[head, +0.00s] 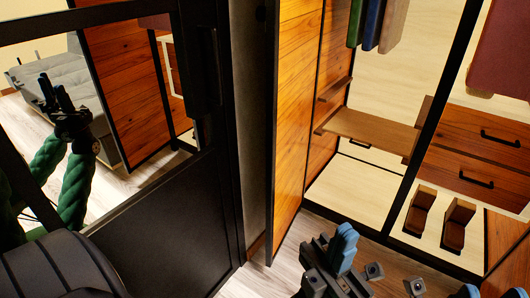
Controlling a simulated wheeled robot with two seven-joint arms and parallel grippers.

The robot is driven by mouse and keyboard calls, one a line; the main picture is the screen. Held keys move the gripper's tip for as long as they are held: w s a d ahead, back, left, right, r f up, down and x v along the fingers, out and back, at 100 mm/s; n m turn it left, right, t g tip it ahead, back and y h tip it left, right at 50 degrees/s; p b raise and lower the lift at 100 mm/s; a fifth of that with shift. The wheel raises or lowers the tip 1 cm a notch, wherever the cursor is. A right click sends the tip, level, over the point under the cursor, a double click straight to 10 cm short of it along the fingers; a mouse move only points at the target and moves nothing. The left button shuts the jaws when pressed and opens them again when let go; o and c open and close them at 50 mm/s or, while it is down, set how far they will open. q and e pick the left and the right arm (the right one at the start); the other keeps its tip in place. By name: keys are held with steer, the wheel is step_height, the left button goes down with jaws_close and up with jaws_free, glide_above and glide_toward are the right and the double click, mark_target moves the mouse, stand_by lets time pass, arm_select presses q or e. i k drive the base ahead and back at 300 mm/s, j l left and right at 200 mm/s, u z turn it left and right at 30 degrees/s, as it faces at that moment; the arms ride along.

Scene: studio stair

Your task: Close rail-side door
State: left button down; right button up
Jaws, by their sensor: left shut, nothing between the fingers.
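The rail-side door (291,140) is an orange wood panel with a black edge. It stands open, swung out towards me, at the left of the wardrobe (336,191). Inside, several garments (371,25) hang at the top, beside this door.
A black framed panel (165,225) with a glass or mirror upper part fills the left. A grey sofa (65,80) and another wood panel (125,80) show in it. Drawers (485,165) and brown blocks (457,222) are at right. Some floor (255,281) is clear below the door.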

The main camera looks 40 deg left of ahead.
mark_target(294, 31)
steer(key=k+l+u, duration=0.1)
steer(key=u, duration=0.3)
steer(key=k+l+u, duration=0.1)
steer(key=u, duration=0.3)
steer(key=k+l+u, duration=0.15)
steer(key=u, duration=0.25)
